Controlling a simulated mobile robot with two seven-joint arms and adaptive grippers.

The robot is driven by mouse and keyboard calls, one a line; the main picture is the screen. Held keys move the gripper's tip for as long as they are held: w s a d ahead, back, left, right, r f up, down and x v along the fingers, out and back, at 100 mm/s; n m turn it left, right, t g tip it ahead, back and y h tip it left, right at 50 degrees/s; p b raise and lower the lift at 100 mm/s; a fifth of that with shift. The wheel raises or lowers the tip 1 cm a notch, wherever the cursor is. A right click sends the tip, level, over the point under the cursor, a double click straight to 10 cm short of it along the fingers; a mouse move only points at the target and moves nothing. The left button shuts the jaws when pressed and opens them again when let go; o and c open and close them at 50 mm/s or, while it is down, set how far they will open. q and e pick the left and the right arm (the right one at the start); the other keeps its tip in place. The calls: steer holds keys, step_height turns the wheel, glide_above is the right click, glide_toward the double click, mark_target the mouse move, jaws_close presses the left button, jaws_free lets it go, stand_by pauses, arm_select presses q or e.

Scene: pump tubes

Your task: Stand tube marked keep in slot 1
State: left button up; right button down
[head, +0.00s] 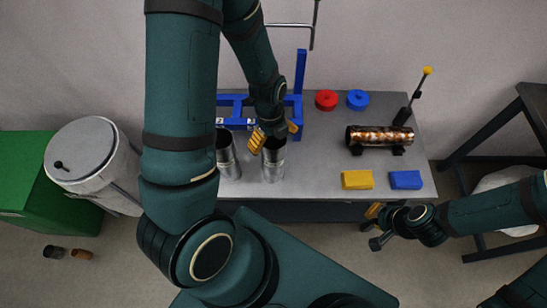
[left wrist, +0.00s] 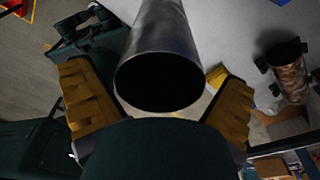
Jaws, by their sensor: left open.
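Two grey metal tubes stand upright on the table: a left tube (head: 228,158) and a right tube (head: 273,163). I cannot read a "keep" mark on either. My left gripper (head: 271,136) is open at the top of the right tube. In the left wrist view the tube's dark open mouth (left wrist: 158,82) lies between my spread yellow fingers (left wrist: 158,108), with a gap visible on each side. A blue frame (head: 297,120) stands behind, partly hidden by my arm; slot numbers are not readable. My right gripper (head: 377,226) is off the table's front edge, fingers apart and empty.
A rusty copper tube (head: 372,135) lies on a small stand at the right of the table (head: 320,165). Yellow (head: 357,180) and blue (head: 405,180) blocks lie in front. Red (head: 326,99) and blue (head: 357,99) caps lie behind. A white bin (head: 85,155) stands left of the table.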

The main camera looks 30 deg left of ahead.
arm_select(q)
steer(key=c, duration=1.1)
steer(key=shift+c, duration=0.2)
